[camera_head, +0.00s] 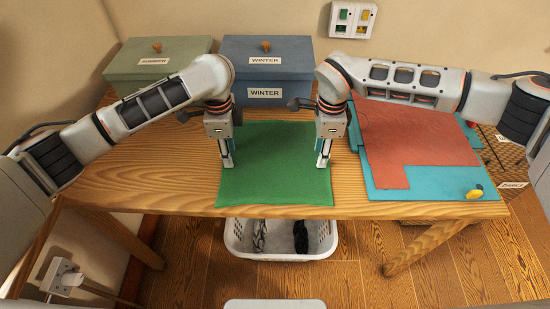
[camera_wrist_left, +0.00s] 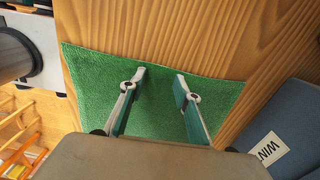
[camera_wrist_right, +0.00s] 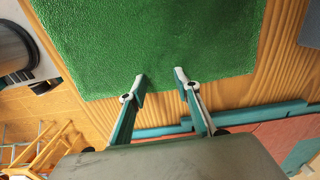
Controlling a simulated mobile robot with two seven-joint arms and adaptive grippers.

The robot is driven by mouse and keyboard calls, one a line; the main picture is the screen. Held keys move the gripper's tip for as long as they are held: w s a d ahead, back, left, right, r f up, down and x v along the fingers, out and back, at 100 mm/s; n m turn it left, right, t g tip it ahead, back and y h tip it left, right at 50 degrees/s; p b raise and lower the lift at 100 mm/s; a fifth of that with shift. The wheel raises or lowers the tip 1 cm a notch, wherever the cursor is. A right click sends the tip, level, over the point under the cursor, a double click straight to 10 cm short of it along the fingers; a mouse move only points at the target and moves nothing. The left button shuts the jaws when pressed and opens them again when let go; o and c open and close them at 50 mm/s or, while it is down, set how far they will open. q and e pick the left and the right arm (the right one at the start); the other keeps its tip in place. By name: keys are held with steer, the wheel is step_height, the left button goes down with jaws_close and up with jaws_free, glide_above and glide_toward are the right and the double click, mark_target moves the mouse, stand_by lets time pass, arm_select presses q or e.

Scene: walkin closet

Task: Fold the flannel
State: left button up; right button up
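The green flannel (camera_head: 275,178) lies flat and spread out on the wooden table, its front edge near the table's front edge. My left gripper (camera_head: 228,165) points down over the flannel's left side. In the left wrist view its fingers (camera_wrist_left: 160,82) are apart with only green cloth beneath. My right gripper (camera_head: 322,165) points down over the flannel's right side. In the right wrist view its fingers (camera_wrist_right: 160,85) are apart near the flannel's edge (camera_wrist_right: 150,40). I cannot tell whether the fingertips touch the cloth.
Blue (camera_head: 267,75) and green (camera_head: 155,66) lidded boxes stand at the back. A red cloth piece (camera_head: 415,140) lies on a teal board (camera_head: 440,193) at the right, with a yellow knob (camera_head: 474,194). A white basket (camera_head: 280,240) sits below the table. Bare wood (camera_head: 180,165) shows at the left.

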arm_select(q)
steer(key=shift+f, duration=0.2)
arm_select(e)
steer(key=shift+f, duration=0.2)
arm_select(q)
steer(key=shift+f, duration=0.15)
jaws_close()
arm_select(e)
steer(key=shift+s+f, duration=0.1)
steer(key=shift+f, duration=0.05)
jaws_close()
arm_select(q)
steer(key=shift+s, duration=0.1)
